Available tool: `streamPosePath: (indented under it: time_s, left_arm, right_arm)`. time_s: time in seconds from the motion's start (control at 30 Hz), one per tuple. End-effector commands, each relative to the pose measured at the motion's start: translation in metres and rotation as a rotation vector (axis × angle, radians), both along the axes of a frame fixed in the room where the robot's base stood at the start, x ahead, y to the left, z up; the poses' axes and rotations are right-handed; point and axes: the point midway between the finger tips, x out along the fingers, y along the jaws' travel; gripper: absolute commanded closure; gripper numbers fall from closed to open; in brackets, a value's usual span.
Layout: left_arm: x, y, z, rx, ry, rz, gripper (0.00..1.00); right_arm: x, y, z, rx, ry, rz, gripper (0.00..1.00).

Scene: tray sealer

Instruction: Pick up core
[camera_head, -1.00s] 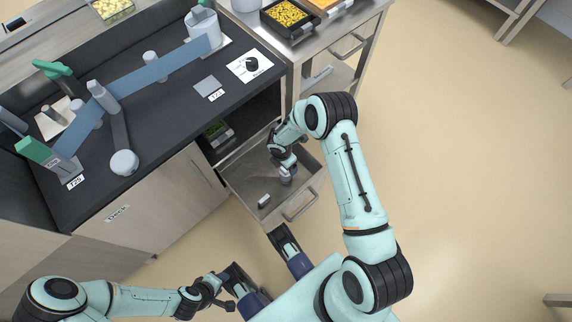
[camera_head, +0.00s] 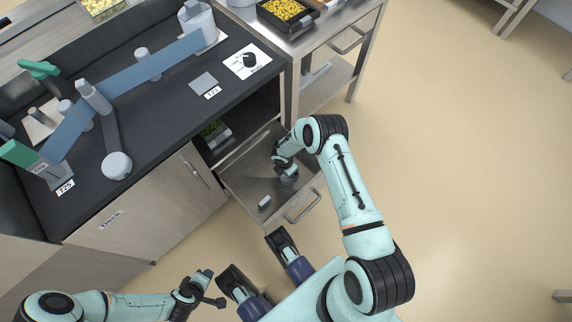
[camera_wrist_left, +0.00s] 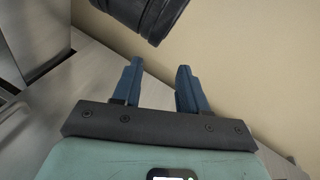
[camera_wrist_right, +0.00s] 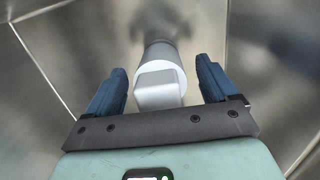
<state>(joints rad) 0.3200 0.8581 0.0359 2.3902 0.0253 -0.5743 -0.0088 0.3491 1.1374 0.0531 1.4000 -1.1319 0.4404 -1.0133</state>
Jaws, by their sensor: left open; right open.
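A pale cylindrical piece with a square end, which looks like the core, stands in the open drawer. It shows in the right wrist view (camera_wrist_right: 160,82) and partly under my gripper in the head view (camera_head: 289,179). My right gripper (camera_head: 285,168) reaches down into the drawer. In the right wrist view its fingers (camera_wrist_right: 162,66) are open, one on each side of the piece, with gaps visible. My left gripper (camera_head: 212,288) is open and empty, outside the drawer near my base; its spread fingers (camera_wrist_left: 160,67) show in the left wrist view.
A small grey block (camera_head: 264,202) lies on the drawer floor. The drawer (camera_head: 240,188) has a handle (camera_head: 303,206) at its front edge. The black counter (camera_head: 150,135) with a blue film band (camera_head: 125,85) stands at left. A steel cart (camera_head: 320,42) stands behind. Floor at right is clear.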

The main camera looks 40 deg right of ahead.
Motion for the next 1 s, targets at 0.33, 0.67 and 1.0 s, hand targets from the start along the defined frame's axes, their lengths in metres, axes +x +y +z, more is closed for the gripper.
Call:
streamPosePath:
  time_s: [0.33,0.67,1.0]
  left_arm:
    - [0.0,0.0,0.001,0.0,-0.001,0.0,0.57]
    - [0.0,0.0,0.001,0.0,0.0,0.0,0.57]
    - [-0.013,-0.007,0.012,-0.017,0.033,-0.015,0.57]
  right_arm:
    - [0.001,0.0,0.0,0.0,-0.001,0.0,0.56]
    - [0.001,0.0,0.001,0.0,-0.002,-0.001,0.74]
    - [0.002,0.0,0.035,-0.002,-0.004,-0.001,0.74]
